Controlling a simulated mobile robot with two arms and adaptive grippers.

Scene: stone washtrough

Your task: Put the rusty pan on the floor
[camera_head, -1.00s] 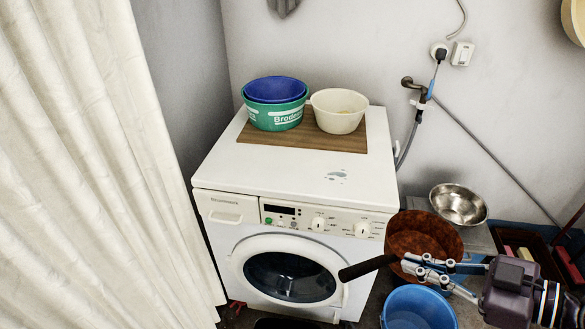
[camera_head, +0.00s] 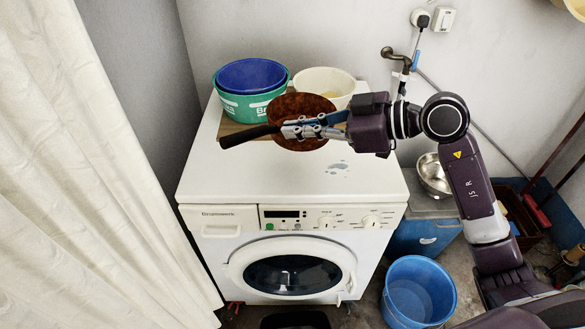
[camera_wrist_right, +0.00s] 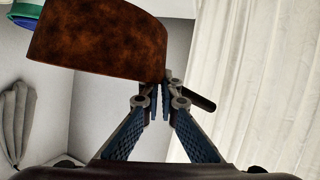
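The rusty pan (camera_head: 300,106), brown with a black handle (camera_head: 248,137), is held in the air by my right gripper (camera_head: 290,130). In the head view it overlaps the washing machine's top and the bowls behind. In the right wrist view the pan (camera_wrist_right: 100,38) fills the upper left. The fingers (camera_wrist_right: 166,90) close on the handle near the pan's body, and the handle's dark end sticks out to the right. The floor (camera_head: 466,285) shows as a dark strip around the blue bucket. My left gripper is not in view.
The white washing machine (camera_head: 225,180) carries a board with green (camera_head: 240,107) and cream (camera_head: 328,82) bowls. A blue bucket (camera_head: 420,292) stands on the floor to its right. A metal bowl (camera_head: 432,172) rests on a cool box. A cream curtain (camera_head: 85,180) hangs at left.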

